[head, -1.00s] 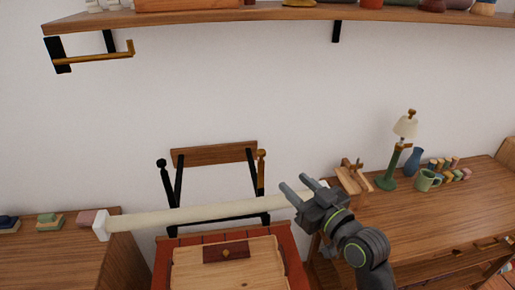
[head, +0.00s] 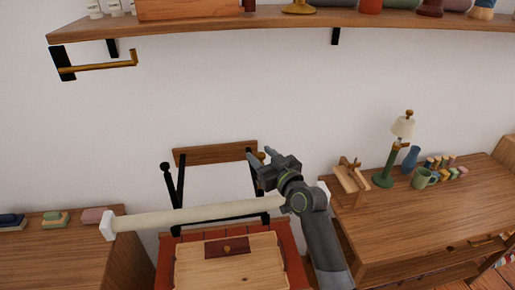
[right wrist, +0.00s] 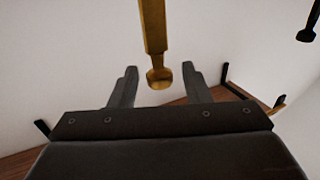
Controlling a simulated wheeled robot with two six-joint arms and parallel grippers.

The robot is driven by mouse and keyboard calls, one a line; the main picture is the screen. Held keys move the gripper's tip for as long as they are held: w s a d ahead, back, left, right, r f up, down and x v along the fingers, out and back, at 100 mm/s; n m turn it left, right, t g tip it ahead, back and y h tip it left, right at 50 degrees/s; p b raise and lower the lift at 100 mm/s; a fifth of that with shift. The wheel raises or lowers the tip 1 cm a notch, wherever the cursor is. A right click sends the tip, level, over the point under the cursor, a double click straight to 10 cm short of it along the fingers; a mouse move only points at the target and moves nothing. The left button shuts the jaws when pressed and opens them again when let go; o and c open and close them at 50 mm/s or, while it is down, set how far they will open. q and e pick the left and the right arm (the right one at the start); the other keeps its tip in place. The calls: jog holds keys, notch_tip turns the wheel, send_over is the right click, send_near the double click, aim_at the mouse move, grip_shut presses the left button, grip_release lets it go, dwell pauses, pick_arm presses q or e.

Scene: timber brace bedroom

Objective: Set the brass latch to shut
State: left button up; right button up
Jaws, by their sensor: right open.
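The brass latch (head: 261,156) is at the right end of the small wooden wall rail, mostly hidden by my right gripper in the head view. In the right wrist view the brass latch (right wrist: 154,28) comes down from the top edge, and its knobbed end lies between my right gripper's fingertips (right wrist: 159,74). The fingers stand apart, with a gap visible on each side of the knob. In the head view my right gripper (head: 261,158) is open at the latch. My left gripper is not in view.
A pale bar (head: 190,217) crosses in front of the red-edged wooden chest (head: 285,240). A black knobbed post (head: 167,180) stands at the rail's left end. A desk (head: 425,225) with a lamp (head: 390,160) and mug is at right. A shelf (head: 250,20) runs above.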

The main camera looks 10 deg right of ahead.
jog(key=shift+x, duration=1.25)
grip_shut()
